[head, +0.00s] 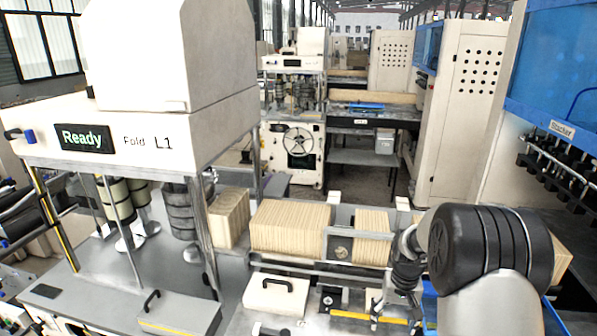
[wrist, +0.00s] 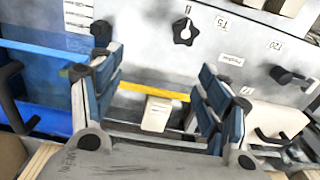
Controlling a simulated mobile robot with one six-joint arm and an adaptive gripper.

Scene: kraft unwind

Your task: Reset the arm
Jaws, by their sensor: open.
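My arm (head: 490,255) stands at the lower right of the head view, in front of the machine line. Its dark, rounded joint and light link hide part of the scene behind it. My gripper shows in the wrist view (wrist: 160,100). Its two blue-padded fingers are spread wide apart with nothing between them. Beyond the fingers is a grey machine panel (wrist: 225,45) with a black knob (wrist: 185,31). A small pale block (wrist: 157,113) and a yellow strip (wrist: 150,90) show behind the gap. I cannot tell how far the fingertips are from the panel.
Stacks of kraft-brown pieces (head: 290,228) stand along the conveyor. The folding machine (head: 170,125) at left has a display reading "Ready". A white block with a black handle (head: 277,294) lies in front of the conveyor. A blue stacker unit (head: 555,70) is at right.

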